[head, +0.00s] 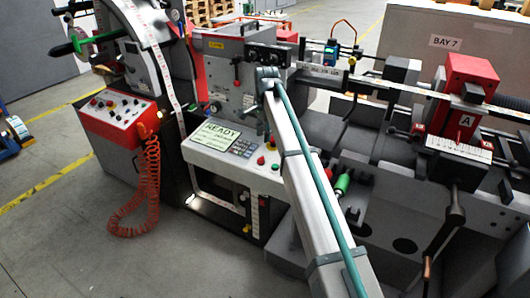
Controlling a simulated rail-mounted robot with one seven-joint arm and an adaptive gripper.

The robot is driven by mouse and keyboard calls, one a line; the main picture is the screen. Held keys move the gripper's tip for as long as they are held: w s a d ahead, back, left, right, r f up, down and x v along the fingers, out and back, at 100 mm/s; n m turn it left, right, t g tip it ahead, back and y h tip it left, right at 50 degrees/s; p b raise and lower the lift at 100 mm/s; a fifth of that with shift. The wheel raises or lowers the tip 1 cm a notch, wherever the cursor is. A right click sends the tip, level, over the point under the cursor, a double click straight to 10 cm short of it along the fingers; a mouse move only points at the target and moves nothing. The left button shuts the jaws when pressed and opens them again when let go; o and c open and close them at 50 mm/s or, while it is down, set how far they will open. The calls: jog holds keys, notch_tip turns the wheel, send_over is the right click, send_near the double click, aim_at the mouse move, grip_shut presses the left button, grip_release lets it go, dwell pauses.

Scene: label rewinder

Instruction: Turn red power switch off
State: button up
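My arm reaches from the bottom edge up to the middle of the head view, over the front of the rewinder (232,62). Its far end is in front of the machine's grey housing. My gripper's fingers cannot be made out there, so I cannot tell whether they are open or shut. No clearly marked power switch stands out. A red-handled control (237,86) is on the front of the grey housing, left of my arm's end. A small red knob (261,160) is on the sloping control panel (205,156). I cannot tell which is the power switch.
The panel carries a lit READY display (216,137), a keypad (243,147) and a green button (275,167). A red control box (117,121) with a coiled orange hose (148,185) is at left. Rails and a red block (469,82) fill the right. Open floor lies at lower left.

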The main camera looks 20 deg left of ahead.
aim_at(261, 160)
jog(key=f+p, duration=0.1)
jog(key=f, duration=0.2)
jog(key=f+p, duration=0.1)
jog(key=f, duration=0.3)
jog(key=f+p, duration=0.1)
jog(key=f, duration=0.2)
jog(key=shift+w+a+f, duration=0.15)
jog(key=shift+w+f, duration=0.1)
grip_shut()
